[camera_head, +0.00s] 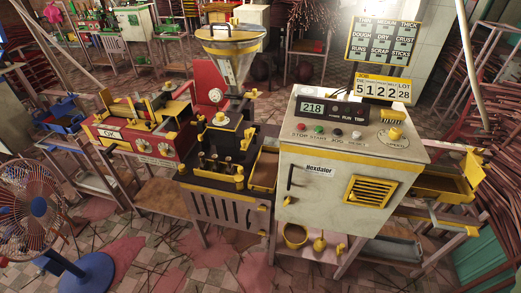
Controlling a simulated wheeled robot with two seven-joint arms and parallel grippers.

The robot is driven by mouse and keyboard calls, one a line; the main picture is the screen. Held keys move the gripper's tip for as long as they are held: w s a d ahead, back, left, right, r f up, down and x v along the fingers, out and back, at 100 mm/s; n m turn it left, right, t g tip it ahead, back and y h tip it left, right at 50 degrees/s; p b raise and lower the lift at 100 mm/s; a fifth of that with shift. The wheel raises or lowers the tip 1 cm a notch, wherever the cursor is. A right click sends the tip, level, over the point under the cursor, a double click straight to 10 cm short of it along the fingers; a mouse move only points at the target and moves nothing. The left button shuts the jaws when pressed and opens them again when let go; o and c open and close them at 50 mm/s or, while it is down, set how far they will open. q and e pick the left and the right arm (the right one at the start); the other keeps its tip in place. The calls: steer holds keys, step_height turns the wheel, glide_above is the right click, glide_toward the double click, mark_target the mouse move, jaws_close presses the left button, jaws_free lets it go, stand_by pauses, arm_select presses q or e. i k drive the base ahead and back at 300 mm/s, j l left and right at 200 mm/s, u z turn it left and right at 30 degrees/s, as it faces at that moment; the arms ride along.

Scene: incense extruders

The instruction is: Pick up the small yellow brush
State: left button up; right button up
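I cannot tell any small yellow brush for certain in the head view. Several small yellow parts show on and around the machines, too small to identify. A yellow piece (319,243) is below the front of the white control cabinet (310,205), beside a yellow bucket (295,236). Neither of my grippers shows in the view.
A black extruder (215,165) with a metal hopper (232,62) stands left of the cabinet. A red machine (130,135) is further left. A yellow-rimmed tray (438,186) is at the right. A blue-based fan (85,270) stands front left. Sticks litter the tiled floor (150,255).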

mark_target(386, 116)
steer(key=i+l, duration=0.1)
steer(key=l, duration=0.3)
steer(key=i+l, duration=0.1)
steer(key=l, duration=0.25)
steer(key=i+l, duration=0.1)
steer(key=l, duration=0.3)
steer(key=i+l+u, duration=0.1)
steer(key=l, duration=0.3)
